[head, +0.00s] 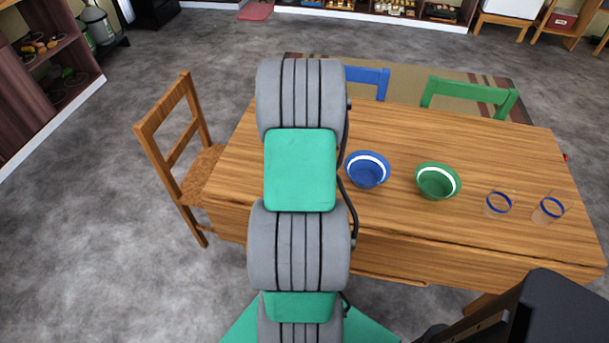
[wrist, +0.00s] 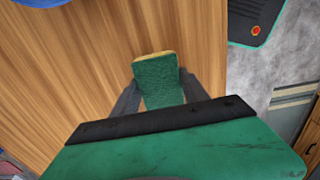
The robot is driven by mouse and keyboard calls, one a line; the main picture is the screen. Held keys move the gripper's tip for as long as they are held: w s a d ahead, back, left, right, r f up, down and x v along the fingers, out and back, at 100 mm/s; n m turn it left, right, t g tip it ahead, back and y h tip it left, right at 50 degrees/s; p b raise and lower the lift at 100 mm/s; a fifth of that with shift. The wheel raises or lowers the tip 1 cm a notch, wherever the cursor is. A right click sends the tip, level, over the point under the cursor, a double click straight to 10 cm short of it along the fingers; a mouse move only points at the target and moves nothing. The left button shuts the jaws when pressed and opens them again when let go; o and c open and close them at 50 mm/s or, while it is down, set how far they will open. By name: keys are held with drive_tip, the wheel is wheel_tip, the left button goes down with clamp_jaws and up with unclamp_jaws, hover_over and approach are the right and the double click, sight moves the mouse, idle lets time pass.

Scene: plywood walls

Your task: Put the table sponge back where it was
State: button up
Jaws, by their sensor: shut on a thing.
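The sponge (wrist: 155,70), green with a yellow layer along its far edge, shows in the wrist view. My gripper (wrist: 159,92) is shut on it, with one dark finger on each side. The wooden table top (wrist: 90,60) lies behind the sponge in that view; I cannot tell whether the sponge touches it or how high it is. In the head view the wooden table (head: 400,235) shows, but my arm hides the gripper and the sponge.
On the table stand a blue bowl (head: 367,171), a green bowl (head: 437,182) and two clear glasses with blue rims (head: 497,204). A wooden chair (head: 180,160) stands at the left end. Blue (head: 368,80) and green (head: 470,92) chairs stand at the far side. The table's right half front is clear.

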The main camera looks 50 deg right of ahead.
drive_tip(key=shift+f, duration=0.1)
drive_tip(key=shift+f, duration=0.15)
drive_tip(key=o, duration=1.3)
wheel_tip(320, 180, up, 12)
drive_tip(key=r, duration=0.1)
drive_tip(key=w+a+r+m+t, duration=0.15)
drive_tip(key=w+a, duration=0.25)
drive_tip(key=a, duration=0.4)
drive_tip(key=w+a+r, duration=0.3)
drive_tip(key=a, duration=0.6)
drive_tip(key=s+a+m, duration=0.1)
drive_tip(key=a, duration=0.5)
drive_tip(key=s+a+m+t, duration=0.1)
drive_tip(key=a, duration=0.6)
drive_tip(key=s+a+m, duration=0.1)
drive_tip(key=s+a, duration=0.1)
drive_tip(key=a, duration=0.4)
drive_tip(key=shift+s+a+t+b, duration=0.1)
drive_tip(key=shift+a+t+b, duration=0.25)
drive_tip(key=shift+a+b, duration=0.05)
